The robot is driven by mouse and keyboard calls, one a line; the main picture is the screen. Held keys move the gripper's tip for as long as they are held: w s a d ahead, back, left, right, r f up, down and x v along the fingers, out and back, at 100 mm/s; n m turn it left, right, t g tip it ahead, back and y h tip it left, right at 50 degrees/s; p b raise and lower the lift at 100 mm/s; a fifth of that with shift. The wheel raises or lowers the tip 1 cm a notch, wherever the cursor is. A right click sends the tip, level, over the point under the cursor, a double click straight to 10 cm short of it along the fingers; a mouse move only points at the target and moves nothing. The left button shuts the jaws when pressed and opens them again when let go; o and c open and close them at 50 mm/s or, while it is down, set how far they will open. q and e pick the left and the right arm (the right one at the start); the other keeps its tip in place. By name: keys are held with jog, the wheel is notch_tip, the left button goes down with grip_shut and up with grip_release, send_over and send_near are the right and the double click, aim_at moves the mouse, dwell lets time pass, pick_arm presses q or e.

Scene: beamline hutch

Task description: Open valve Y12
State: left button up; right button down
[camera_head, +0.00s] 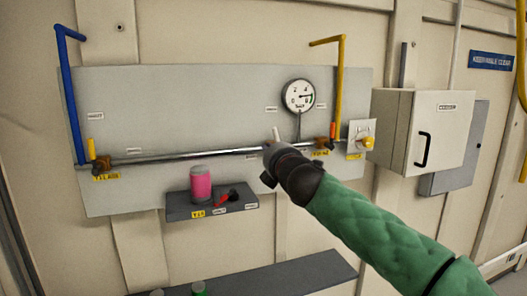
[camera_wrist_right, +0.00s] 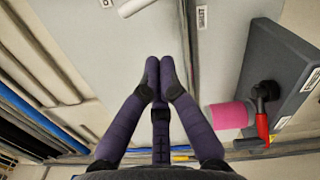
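A grey wall panel (camera_head: 180,100) carries a horizontal metal pipe (camera_head: 190,155). A brass valve with an upright yellow-orange lever (camera_head: 91,148) sits at the pipe's left end, above a yellow tag (camera_head: 106,177). A similar valve (camera_head: 322,143) sits near the right end, above another yellow tag (camera_head: 319,154). The tags are too small to read surely, so I cannot tell which is Y12. My right gripper (camera_head: 272,146) is in front of the pipe, left of the right valve. Its fingertips (camera_wrist_right: 160,72) meet with nothing visible between them. My left gripper is out of view.
A grey shelf box (camera_head: 240,205) below the pipe holds a pink cylinder (camera_head: 201,184) and a red-handled valve (camera_head: 222,199). A pressure gauge (camera_head: 298,96) is above my right gripper. A white cabinet (camera_head: 425,130) stands out at right. A dark ledge (camera_head: 270,276) runs below.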

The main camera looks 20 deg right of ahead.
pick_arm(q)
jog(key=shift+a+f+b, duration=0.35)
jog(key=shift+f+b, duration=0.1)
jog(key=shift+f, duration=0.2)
pick_arm(e)
jog(key=s, duration=0.2)
jog(key=s+a, duration=0.1)
jog(key=s, duration=0.2)
jog(key=shift+s+a, duration=0.15)
jog(key=shift+s, duration=0.05)
